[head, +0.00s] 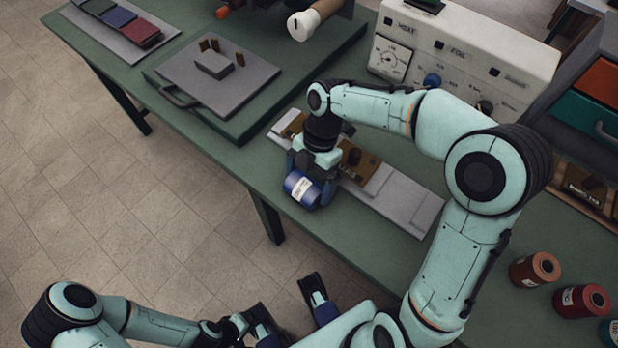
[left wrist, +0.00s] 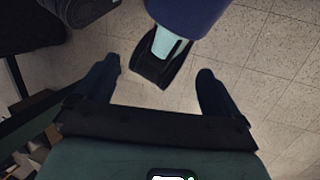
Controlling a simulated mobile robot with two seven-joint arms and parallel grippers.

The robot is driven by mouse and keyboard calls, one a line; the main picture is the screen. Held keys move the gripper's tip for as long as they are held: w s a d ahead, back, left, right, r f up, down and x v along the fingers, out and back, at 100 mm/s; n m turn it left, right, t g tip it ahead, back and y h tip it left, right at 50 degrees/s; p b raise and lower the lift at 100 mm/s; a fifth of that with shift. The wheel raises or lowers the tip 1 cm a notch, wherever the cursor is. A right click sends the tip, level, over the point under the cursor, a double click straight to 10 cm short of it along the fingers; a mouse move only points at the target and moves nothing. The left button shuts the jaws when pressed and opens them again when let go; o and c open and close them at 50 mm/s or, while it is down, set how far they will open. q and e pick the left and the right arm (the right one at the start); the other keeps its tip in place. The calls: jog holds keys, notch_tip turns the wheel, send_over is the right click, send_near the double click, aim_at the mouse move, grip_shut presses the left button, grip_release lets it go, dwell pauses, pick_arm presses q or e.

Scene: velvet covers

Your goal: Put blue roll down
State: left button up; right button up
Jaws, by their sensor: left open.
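The blue roll (head: 301,188), with a white label on its end, is held in my right gripper (head: 312,182) near the front edge of the green table. The right fingers are closed around its sides. I cannot tell whether the roll touches the tabletop. My left gripper (head: 290,312) is open and empty, low in front of the table over the tiled floor. In the left wrist view its two fingers (left wrist: 155,90) stand apart with floor between them, and the roll cannot be made out there.
A long grey board (head: 400,205) with brass pieces lies behind the roll. A grey plate (head: 217,75) is to its left, and a control box (head: 462,55) stands behind. Orange (head: 534,269) and red (head: 581,301) rolls stand at right. A swatch board (head: 123,28) is far left.

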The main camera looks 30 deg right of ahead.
jog(key=shift+r, duration=0.25)
pick_arm(q)
jog(key=r+p, duration=0.1)
jog(key=s+r+p, duration=0.1)
jog(key=shift+r+p, duration=0.1)
jog(key=shift+p, duration=0.3)
pick_arm(e)
jog(key=v, duration=1.2)
pick_arm(q)
jog(key=shift+s, duration=0.1)
pick_arm(e)
jog(key=shift+s+f, duration=0.1)
jog(key=shift+s, duration=0.05)
